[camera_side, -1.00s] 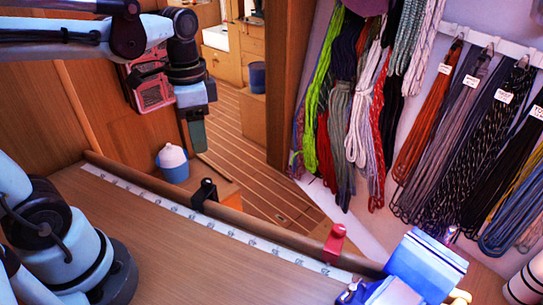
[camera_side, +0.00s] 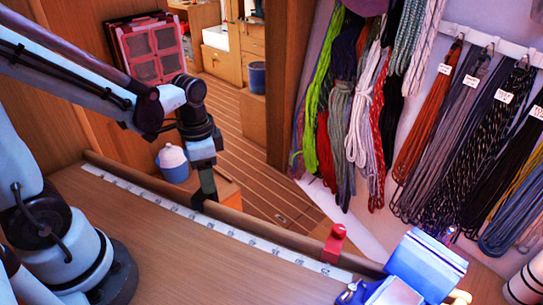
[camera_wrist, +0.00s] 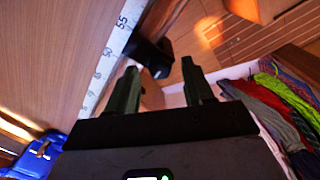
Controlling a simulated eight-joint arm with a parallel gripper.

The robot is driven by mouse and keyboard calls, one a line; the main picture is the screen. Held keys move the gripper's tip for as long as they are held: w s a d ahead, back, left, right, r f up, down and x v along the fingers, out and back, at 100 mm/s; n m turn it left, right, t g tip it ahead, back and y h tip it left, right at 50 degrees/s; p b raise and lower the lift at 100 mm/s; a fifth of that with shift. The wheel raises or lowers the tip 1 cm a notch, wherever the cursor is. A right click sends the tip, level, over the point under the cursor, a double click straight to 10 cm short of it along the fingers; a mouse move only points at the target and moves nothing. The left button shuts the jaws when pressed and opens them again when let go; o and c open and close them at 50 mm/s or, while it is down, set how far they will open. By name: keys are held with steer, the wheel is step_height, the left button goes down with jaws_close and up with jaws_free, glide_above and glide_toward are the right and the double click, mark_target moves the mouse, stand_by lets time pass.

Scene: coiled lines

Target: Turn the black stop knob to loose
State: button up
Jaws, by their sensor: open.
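The black stop knob (camera_wrist: 148,50) sits on the wooden rail beside the white numbered scale. In the wrist view it lies just beyond my fingertips, its near end reaching toward the gap, closer to the left finger. My gripper (camera_wrist: 160,66) is open, with two dark green fingers apart. In the side view my gripper (camera_side: 207,182) is down at the rail, right at the stop, and hides most of it. I cannot tell whether a finger touches the knob.
A red stop (camera_side: 334,243) stands farther right along the rail. A blue box (camera_side: 426,262) is at the rail's right end. A blue-and-white jar (camera_side: 173,164) stands behind the rail. Coiled ropes (camera_side: 350,120) hang at the right. The wooden bench top is clear.

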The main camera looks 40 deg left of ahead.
steer(key=shift+f, duration=0.35)
jaws_close()
